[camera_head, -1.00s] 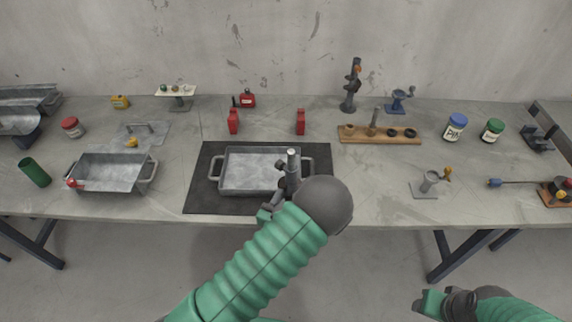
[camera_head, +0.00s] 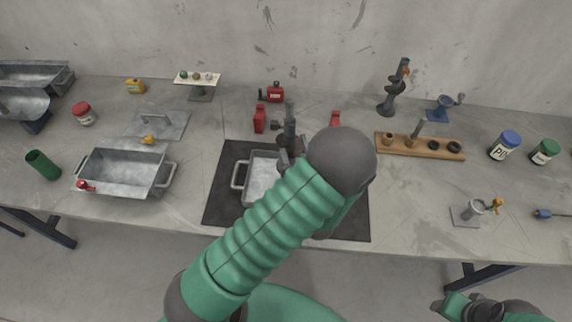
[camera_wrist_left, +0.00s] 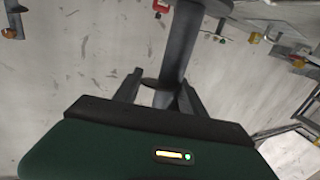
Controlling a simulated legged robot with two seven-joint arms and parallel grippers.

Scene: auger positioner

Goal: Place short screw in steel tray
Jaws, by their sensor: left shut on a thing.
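My left gripper (camera_head: 290,151) is over the back part of a grey metal tray (camera_head: 240,175) that stands on a black mat. The gripper is shut on a dark grey rod-like piece, which I take to be the short screw (camera_head: 289,122); it points upward above the fingers. In the left wrist view the screw (camera_wrist_left: 180,45) is a thick shaft with a round flange between the fingers (camera_wrist_left: 160,95). My left arm hides the right part of the tray. My right gripper (camera_head: 458,306) is low at the right, off the table's front; its opening is unclear.
Another metal tray (camera_head: 95,180) with handles stands at the left. Two red blocks stand behind the mat (camera_head: 215,210). A wooden rack (camera_head: 420,147) with upright pieces is to the right. Jars stand farther right.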

